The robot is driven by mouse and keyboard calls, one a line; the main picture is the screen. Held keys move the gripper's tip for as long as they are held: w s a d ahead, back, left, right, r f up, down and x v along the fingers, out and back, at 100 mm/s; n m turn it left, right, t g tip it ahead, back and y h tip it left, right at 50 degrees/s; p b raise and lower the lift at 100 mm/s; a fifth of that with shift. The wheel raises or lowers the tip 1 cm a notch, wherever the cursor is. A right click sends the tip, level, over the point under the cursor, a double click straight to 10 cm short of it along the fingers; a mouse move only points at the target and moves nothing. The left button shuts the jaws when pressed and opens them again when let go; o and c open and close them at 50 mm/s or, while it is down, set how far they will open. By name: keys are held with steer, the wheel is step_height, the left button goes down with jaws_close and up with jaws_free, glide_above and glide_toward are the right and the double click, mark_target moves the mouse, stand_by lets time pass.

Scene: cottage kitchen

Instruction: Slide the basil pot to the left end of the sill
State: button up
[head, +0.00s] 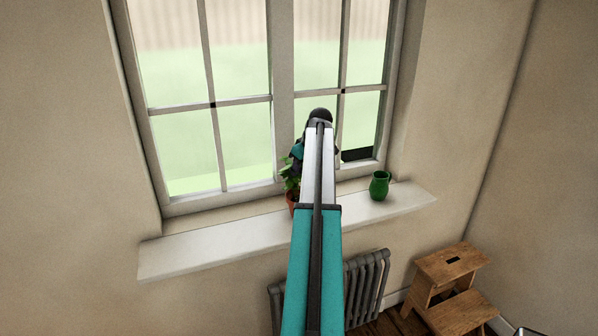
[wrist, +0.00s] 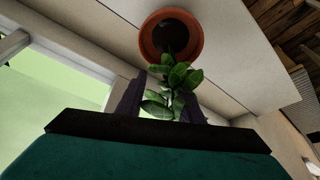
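The basil pot stands on the white window sill (head: 215,244), near its middle. In the head view its green leaves (head: 290,172) and a strip of terracotta pot (head: 291,198) show left of my arm, which hides the rest. The wrist view shows the terracotta pot (wrist: 148,42) with dark soil, and the leaves (wrist: 178,80) reaching toward my gripper (wrist: 168,106). Its two dark fingers are apart, with leaves between and in front of them. I cannot tell whether they touch the plant. In the head view my gripper is mostly hidden behind my arm.
A green jug (head: 379,187) stands on the sill to the right of my arm. The sill left of the pot is clear. The window frame (head: 240,195) rises behind. Below are a grey radiator (head: 368,285) and a wooden step stool (head: 452,268).

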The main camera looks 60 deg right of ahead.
jaws_close()
steer(key=shift+a, duration=0.1)
